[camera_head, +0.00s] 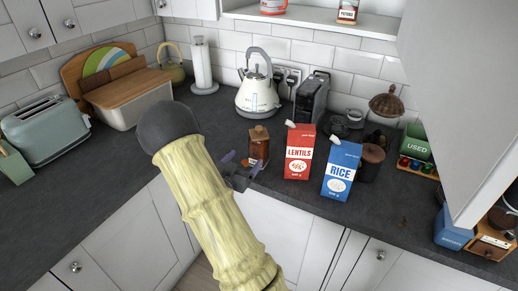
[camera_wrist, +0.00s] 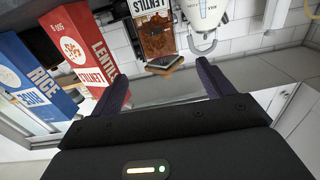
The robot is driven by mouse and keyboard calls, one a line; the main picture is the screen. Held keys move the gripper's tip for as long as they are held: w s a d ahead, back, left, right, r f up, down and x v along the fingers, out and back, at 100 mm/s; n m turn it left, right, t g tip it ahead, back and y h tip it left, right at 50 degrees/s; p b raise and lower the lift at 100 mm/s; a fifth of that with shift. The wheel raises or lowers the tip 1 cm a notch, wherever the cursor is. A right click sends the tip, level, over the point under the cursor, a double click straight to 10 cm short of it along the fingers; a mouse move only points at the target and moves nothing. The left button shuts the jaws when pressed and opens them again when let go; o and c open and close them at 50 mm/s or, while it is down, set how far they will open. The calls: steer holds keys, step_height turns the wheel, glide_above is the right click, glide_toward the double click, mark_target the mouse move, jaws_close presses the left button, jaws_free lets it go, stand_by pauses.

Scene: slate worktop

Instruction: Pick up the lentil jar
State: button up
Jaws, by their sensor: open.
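The lentil jar (camera_head: 259,146) stands upright on the worktop, a clear jar with brown contents and a wooden lid. In the wrist view the jar (camera_wrist: 155,36) appears upside down, with a LENTILS label at the top edge and its lid toward my gripper. My gripper (camera_head: 242,166) is at the worktop's front edge, just in front of the jar. In the wrist view my gripper (camera_wrist: 160,78) has its purple fingers spread and nothing between them. The jar lies beyond the fingertips, roughly in line with the gap. My arm hides part of the worktop left of the jar.
A red lentils carton (camera_head: 299,152) and a blue rice carton (camera_head: 341,171) stand right of the jar. A white kettle (camera_head: 257,93) and a dark toaster-like appliance (camera_head: 311,97) are behind. A brown pot (camera_head: 371,162) stands behind the rice carton. Clear worktop lies left of the jar.

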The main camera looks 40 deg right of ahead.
mark_target(255, 147)
steer(key=p+x, duration=0.1)
steer(key=x, duration=0.5)
steer(key=shift+d, duration=0.15)
steer(key=p+x, duration=0.2)
steer(key=x, duration=0.3)
steer(key=shift+w+f, duration=0.15)
steer(key=shift+f, duration=0.05)
steer(key=shift+c, duration=0.4)
steer(key=c, duration=1.4)
